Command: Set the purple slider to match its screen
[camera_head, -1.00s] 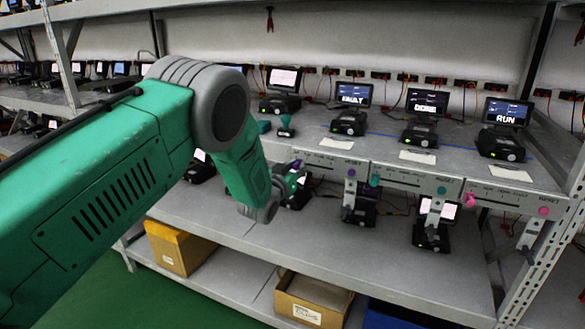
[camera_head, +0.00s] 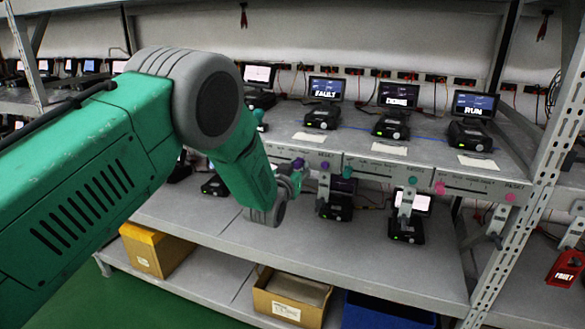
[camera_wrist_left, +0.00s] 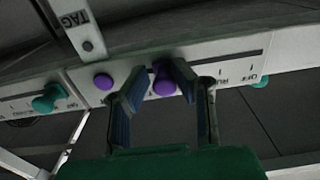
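The purple slider (camera_head: 298,163) is on the front edge of the upper shelf, near the right end of its track, close to a round purple button (camera_head: 324,167). A screen reading FAULT (camera_head: 325,88) stands above this panel. My left gripper (camera_head: 292,176) is at the slider. In the left wrist view, the purple slider knob (camera_wrist_left: 163,82) lies between my gripper's two fingers (camera_wrist_left: 160,76), with a small gap visible. The purple button (camera_wrist_left: 103,81) is beside the left finger. The fingers partly hide the track labels; RUN and OFF show at right. My right gripper is not in view.
A teal slider (camera_head: 347,172) and a pink slider (camera_head: 440,188) are on panels to the right, below screens reading DONE (camera_head: 398,95) and RUN (camera_head: 474,105). A tag (camera_wrist_left: 76,22) hangs close in the wrist view. Boxes (camera_head: 155,250) stand on the lowest shelf.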

